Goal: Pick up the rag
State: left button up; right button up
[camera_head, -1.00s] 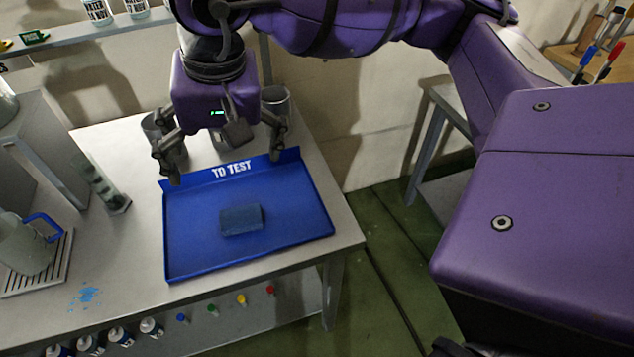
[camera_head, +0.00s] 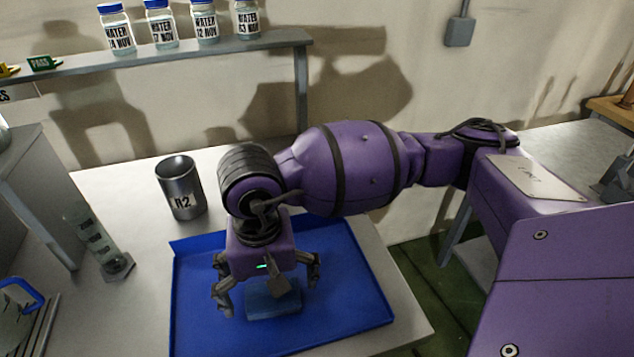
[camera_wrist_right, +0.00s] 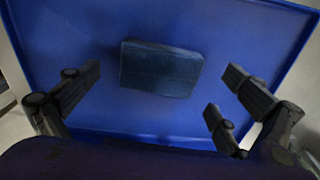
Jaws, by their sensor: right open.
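The rag (camera_head: 273,301) is a folded dark blue block lying in the blue tray (camera_head: 345,318) on the table. It shows partly behind my right gripper in the head view, and whole in the right wrist view (camera_wrist_right: 160,68). My right gripper (camera_head: 266,298) hangs pointing down over the tray, its fingers spread wide around and above the rag. In the right wrist view the open fingers (camera_wrist_right: 160,95) stand to either side of the rag, with a gap on both sides and nothing between them touching it. My left gripper is not in view.
A dark metal beaker marked R2 (camera_head: 181,188) stands behind the tray. A grey shelf (camera_head: 200,55) with several water bottles runs along the wall. The tray's raised rim surrounds the rag.

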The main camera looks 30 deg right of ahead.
jog(key=shift+f, duration=0.65)
jog(key=shift+w+r, duration=0.1)
jog(key=c, duration=1.2)
jog(key=shift+r, duration=0.1)
